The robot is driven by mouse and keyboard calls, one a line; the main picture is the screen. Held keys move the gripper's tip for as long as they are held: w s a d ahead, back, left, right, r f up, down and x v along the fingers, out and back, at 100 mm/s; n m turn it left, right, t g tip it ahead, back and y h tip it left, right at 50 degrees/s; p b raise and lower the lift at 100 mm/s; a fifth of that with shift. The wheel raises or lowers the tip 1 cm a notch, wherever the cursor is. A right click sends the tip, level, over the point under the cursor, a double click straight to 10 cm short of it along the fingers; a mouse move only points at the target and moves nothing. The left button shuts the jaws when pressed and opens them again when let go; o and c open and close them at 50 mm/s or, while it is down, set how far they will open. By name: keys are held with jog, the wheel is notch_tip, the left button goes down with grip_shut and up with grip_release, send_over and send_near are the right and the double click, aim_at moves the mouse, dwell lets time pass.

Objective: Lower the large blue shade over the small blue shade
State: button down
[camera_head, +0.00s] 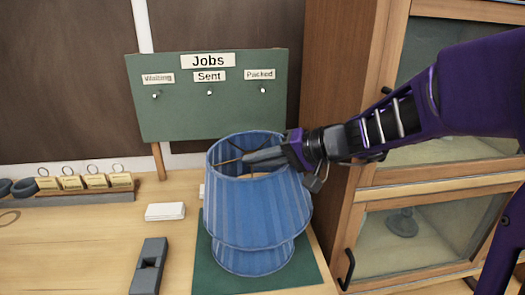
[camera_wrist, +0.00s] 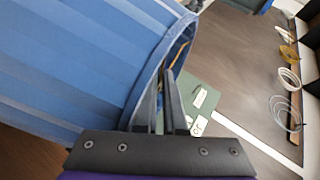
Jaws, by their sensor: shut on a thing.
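The large blue shade (camera_head: 258,212) is pleated and open at the top, and stands close to upright in the head view. The lower edge of the small blue shade (camera_head: 252,263) shows beneath it; the rest is hidden behind or inside the large one. I cannot tell whether the two touch. My gripper (camera_head: 258,156) reaches in from the right and is shut on the large shade at its top rim. In the wrist view the large shade (camera_wrist: 75,60) fills the left side, its rim running by my fingers (camera_wrist: 168,95).
A green mat (camera_head: 207,277) lies under the shades. A dark block-like tool (camera_head: 149,268) and white cards (camera_head: 165,212) lie to the left. The green Jobs board (camera_head: 205,115) stands behind. A glass-fronted wooden cabinet (camera_head: 350,190) stands close on the right.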

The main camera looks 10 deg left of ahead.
notch_tip(320, 180, down, 11)
jog(key=b, duration=0.6)
jog(key=shift+f+b, duration=0.2)
jog(key=shift+b, duration=0.1)
jog(key=c, duration=0.9)
grip_release()
